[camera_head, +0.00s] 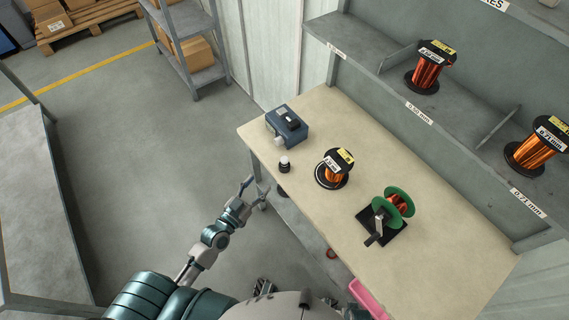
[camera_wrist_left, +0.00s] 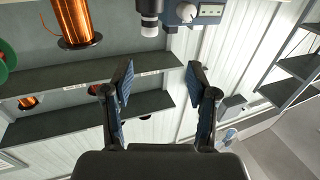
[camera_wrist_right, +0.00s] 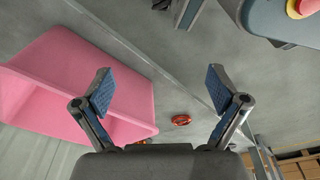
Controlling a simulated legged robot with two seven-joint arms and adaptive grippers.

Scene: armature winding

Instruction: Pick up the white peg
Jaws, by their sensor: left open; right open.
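A small peg with a white top and black lower part (camera_head: 285,161) stands upright on the beige workbench (camera_head: 330,226), close to its left edge. It also shows at the top of the left wrist view, with its white end (camera_wrist_left: 150,29) beyond the fingertips. My left gripper (camera_head: 255,191) is open and empty, off the bench's left edge and apart from the peg. My right gripper (camera_wrist_right: 160,90) is open and empty in the right wrist view; I cannot make it out in the head view.
A blue box (camera_head: 288,126) stands behind the peg. A copper wire spool (camera_head: 333,169) and a green winding device (camera_head: 390,213) stand to its right. Shelves with spools (camera_head: 427,70) line the back. A pink bin (camera_wrist_right: 92,84) and a red ring (camera_wrist_right: 181,120) show below my right gripper.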

